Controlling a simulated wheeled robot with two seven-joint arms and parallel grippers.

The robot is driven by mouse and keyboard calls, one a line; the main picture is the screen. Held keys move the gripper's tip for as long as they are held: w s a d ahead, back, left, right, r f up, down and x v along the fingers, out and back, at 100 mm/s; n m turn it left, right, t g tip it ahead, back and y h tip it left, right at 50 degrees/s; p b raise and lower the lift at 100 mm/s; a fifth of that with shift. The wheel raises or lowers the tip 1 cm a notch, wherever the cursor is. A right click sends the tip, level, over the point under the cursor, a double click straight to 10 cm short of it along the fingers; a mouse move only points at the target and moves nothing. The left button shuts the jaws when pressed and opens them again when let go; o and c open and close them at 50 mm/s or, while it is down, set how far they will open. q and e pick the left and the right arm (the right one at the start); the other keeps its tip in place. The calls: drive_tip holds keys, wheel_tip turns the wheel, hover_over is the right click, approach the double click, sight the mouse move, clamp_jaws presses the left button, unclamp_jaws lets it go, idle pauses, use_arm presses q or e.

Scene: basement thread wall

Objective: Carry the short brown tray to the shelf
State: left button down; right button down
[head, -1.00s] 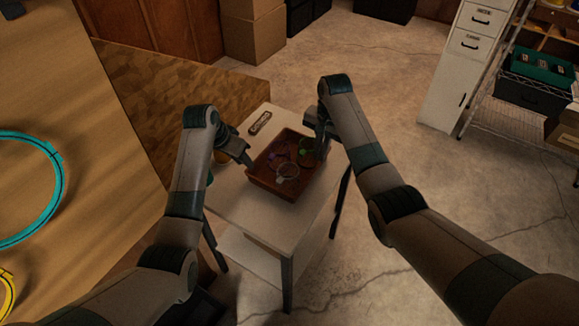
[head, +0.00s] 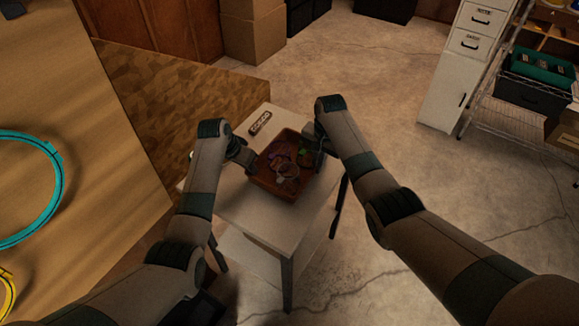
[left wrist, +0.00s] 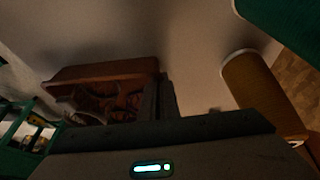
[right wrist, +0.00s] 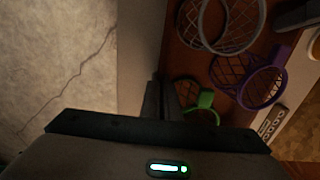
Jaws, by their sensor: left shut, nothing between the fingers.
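The short brown tray (head: 272,190) sits on a small white table in the head view. It holds several small hooped mesh pieces in grey, purple and green. My left gripper (head: 248,165) is at the tray's left side, shut and empty; in the left wrist view its fingers (left wrist: 160,98) are at the end of the tray (left wrist: 110,70). My right gripper (head: 318,150) is at the tray's right side. In the right wrist view its fingers (right wrist: 158,100) are at the tray's edge (right wrist: 180,60); whether they grip it is unclear. A wire shelf (head: 505,120) stands at the right.
A brown cylinder (left wrist: 252,90) shows near my left gripper. A white drawer cabinet (head: 455,75) stands beside the shelf. The floor (head: 400,130) between table and cabinet is clear.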

use_arm(q)
drive_tip(key=shift+r, duration=0.15)
use_arm(e)
drive_tip(key=shift+r, duration=0.15)
